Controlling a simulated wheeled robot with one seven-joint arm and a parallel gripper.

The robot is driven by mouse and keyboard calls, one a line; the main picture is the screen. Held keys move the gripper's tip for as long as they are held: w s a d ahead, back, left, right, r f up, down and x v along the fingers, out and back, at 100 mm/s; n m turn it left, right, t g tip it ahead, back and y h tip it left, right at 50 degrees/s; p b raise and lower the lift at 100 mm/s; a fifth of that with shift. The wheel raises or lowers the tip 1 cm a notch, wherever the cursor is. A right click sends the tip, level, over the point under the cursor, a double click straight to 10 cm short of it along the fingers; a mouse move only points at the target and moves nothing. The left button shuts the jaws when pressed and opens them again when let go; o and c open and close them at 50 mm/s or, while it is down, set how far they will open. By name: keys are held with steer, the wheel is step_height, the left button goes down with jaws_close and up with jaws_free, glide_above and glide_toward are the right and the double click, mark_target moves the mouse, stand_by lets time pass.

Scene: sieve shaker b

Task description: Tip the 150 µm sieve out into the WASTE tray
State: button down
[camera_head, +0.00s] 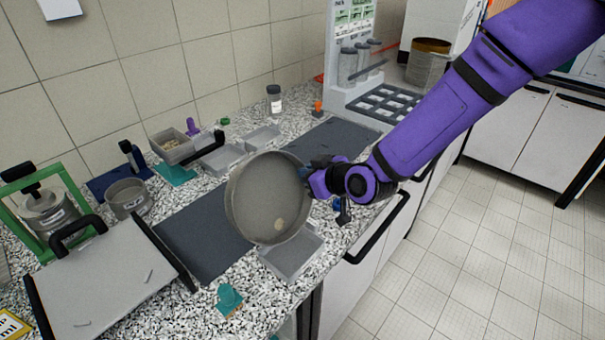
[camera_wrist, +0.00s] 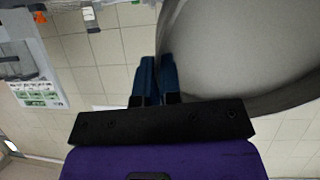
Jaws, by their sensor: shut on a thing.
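My gripper (camera_head: 308,172) is shut on the rim of a round grey sieve (camera_head: 262,190). It holds the sieve tilted steeply, with its open side facing the head camera. A small pale patch (camera_head: 279,224) shows low on the mesh. The sieve's label is not visible, so I cannot read its size. A grey open tray (camera_head: 295,262) lies below the sieve, partly hidden by it; I see no readable WASTE label. In the wrist view the blue fingertips (camera_wrist: 155,75) meet the rim of the sieve (camera_wrist: 235,55).
A dark mat (camera_head: 200,235) lies left of the sieve. More grey trays (camera_head: 222,158) and a lidded jar (camera_head: 273,98) stand behind. A sloped grey board (camera_head: 110,285), a sieve pan (camera_head: 128,198) and a green frame (camera_head: 75,165) are at left. A teal piece (camera_head: 229,300) lies near the counter's front edge.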

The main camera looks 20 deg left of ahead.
steer(key=s+d+r+t+y, duration=0.1)
steer(key=s+d+t+y, duration=0.2)
steer(key=d+y, duration=0.3)
steer(key=shift+s+d+t+y, duration=0.25)
steer(key=shift+t+y, duration=0.15)
steer(key=shift+y, duration=0.2)
stand_by(0.8)
steer(key=shift+r+g+h, duration=0.85)
steer(key=shift+g+h, duration=0.8)
steer(key=shift+h, duration=1.45)
steer(key=shift+r+g+h, duration=0.8)
steer(key=shift+g+h, duration=0.8)
steer(key=shift+h, duration=1.5)
steer(key=shift+r+g+h, duration=0.85)
steer(key=shift+g+h, duration=0.8)
steer(key=shift+h, duration=1.45)
